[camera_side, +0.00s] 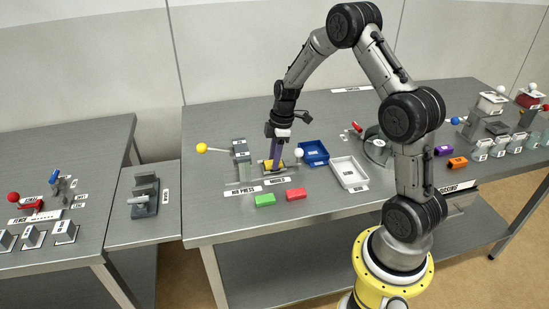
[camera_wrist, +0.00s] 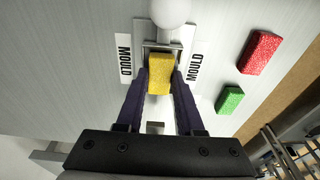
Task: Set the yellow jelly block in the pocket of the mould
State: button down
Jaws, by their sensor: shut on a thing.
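The yellow jelly block (camera_wrist: 160,72) is between the two dark fingers of my gripper (camera_wrist: 159,84), which is shut on it. In the side view my gripper (camera_side: 275,162) points down at the mould, and a little of the yellow block (camera_side: 269,164) shows at its tips. The mould (camera_wrist: 161,46) lies under the block between two MOULD labels, and the block covers most of it. I cannot tell whether the block is inside the pocket or just above it.
A green block (camera_side: 265,200) and a red block (camera_side: 296,194) lie in front of the mould. A blue tray (camera_side: 313,146) and a white tray (camera_side: 338,165) stand to the right.

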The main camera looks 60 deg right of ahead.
jog(key=shift+f, duration=0.15)
jog(key=c, duration=0.5)
grip_release()
jog(key=shift+c, duration=0.2)
jog(key=s+a+r+m, duration=0.1)
jog(key=s+a+r, duration=0.1)
jog(key=r, duration=0.7)
jog(key=s+a+r+m, duration=0.1)
jog(key=s+a+r, duration=0.1)
jog(key=r, duration=0.7)
jog(key=s+a+r+m+t, duration=0.2)
jog(key=s+a, duration=0.4)
jog(key=s, duration=0.4)
jog(key=s+a+r+m+t+h, duration=0.1)
jog(key=s+a+r+m+t, duration=0.1)
jog(key=s+a+m, duration=0.3)
jog(key=s+a, duration=0.2)
jog(key=s, duration=0.2)
jog(key=shift+s+r, duration=0.2)
jog(key=shift+s, duration=0.15)
jog(key=shift+a, duration=0.1)
